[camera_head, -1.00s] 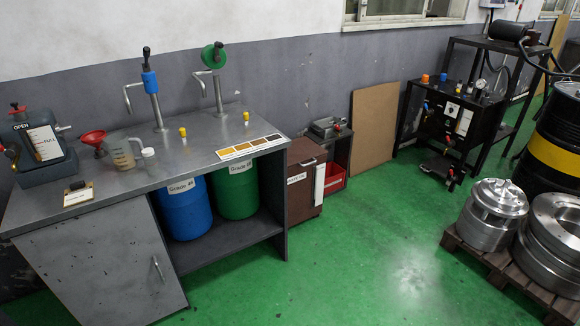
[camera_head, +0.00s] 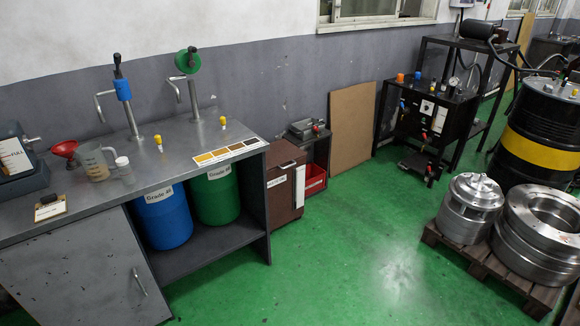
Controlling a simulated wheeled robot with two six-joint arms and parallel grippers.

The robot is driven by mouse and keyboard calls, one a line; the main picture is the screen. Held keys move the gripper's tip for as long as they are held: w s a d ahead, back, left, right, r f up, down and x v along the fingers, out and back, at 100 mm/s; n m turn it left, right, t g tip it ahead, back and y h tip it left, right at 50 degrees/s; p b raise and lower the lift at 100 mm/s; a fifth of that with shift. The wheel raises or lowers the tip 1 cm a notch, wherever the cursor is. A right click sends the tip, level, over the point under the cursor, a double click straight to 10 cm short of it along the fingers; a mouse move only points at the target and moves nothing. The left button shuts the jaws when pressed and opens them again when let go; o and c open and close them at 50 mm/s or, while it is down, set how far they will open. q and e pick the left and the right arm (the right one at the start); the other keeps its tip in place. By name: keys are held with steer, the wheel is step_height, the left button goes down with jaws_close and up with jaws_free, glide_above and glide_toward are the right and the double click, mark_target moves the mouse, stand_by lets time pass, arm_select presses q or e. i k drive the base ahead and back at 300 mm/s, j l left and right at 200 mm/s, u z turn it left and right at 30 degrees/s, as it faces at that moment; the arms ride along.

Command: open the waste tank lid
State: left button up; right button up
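A brown box-shaped tank (camera_head: 284,198) stands on the floor just right of the workbench. It looks like the waste tank, but its white label (camera_head: 276,182) is too small to read surely. Its flat brown lid (camera_head: 284,153) appears shut, and the bench end hides part of its left side. A white upright strip (camera_head: 300,186) is on its right front edge. Neither of my grippers is in view.
The metal workbench (camera_head: 80,205) with two pumps fills the left; blue (camera_head: 165,218) and green (camera_head: 214,195) drums stand under it. A red bin (camera_head: 314,180) is right of the tank. A pallet (camera_head: 485,266) with metal parts is at right. Green floor (camera_head: 350,240) between is clear.

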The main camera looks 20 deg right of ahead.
mark_target(281, 151)
steer(key=i+l+z, duration=0.3)
steer(key=i+l, duration=1.2)
steer(key=l, duration=0.1)
